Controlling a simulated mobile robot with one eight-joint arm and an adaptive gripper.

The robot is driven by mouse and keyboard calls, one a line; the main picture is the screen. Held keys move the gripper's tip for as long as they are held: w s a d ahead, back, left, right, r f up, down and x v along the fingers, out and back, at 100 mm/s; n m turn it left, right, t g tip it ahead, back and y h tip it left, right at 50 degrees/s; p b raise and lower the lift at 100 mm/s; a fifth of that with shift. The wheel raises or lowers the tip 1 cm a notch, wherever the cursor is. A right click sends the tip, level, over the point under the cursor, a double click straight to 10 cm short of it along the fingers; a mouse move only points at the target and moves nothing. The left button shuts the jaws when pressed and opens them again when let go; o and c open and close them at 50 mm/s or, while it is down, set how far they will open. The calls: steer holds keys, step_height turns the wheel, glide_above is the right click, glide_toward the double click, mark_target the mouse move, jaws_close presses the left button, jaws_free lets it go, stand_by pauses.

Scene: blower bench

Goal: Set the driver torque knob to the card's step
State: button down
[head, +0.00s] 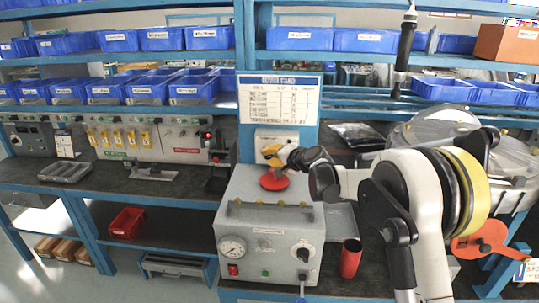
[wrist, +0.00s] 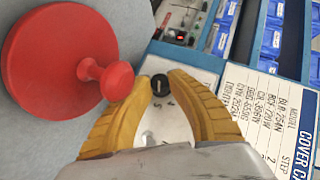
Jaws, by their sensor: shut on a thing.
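The cover card (head: 280,98) hangs on the blue post, with a model column and a step column; in the wrist view it shows tilted at the right (wrist: 268,115). Below the card is a pale driver box (head: 290,137), partly hidden by my gripper (head: 268,153). In the wrist view, the black torque knob (wrist: 160,85) with a light pointer line sits on a pale dial face (wrist: 166,125) with small marks. My gripper's yellow fingers (wrist: 161,78) are shut on the knob, one on each side. Part of the dial face is hidden by the fingers.
A red disc with a knob handle (wrist: 62,58) lies close beside my fingers, on top of the grey control box (head: 270,222). That box has a gauge, switches and another black knob. A red cup (head: 350,258) stands to its right. Blue bins fill the shelves.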

steer(key=n+h+p, duration=0.2)
steer(key=h, duration=0.1)
steer(key=n+g+h+p, duration=0.1)
steer(key=p, duration=0.1)
steer(key=shift+a+r+h, duration=0.3)
steer(key=shift+r, duration=0.05)
steer(key=n+h+p, duration=0.1)
steer(key=h, duration=0.1)
steer(key=n+h, duration=0.1)
steer(key=h, duration=0.2)
steer(key=shift+a+f+n+g+p, duration=0.15)
steer(key=shift+a+n+g+p, duration=0.05)
steer(key=shift+n+g+p, duration=0.2)
steer(key=n+h, duration=0.2)
steer(key=h, duration=0.2)
steer(key=shift+a+f, duration=0.1)
steer(key=shift+f, duration=0.05)
steer(key=shift+f+n+t+h+b, duration=0.1)
steer(key=shift+n+t+h+b, duration=0.3)
steer(key=shift+n+h, duration=0.75)
steer(key=shift+h, duration=0.35)
steer(key=c, duration=1.1)
jaws_free()
steer(key=shift+w, duration=0.1)
steer(key=shift+c, duration=0.2)
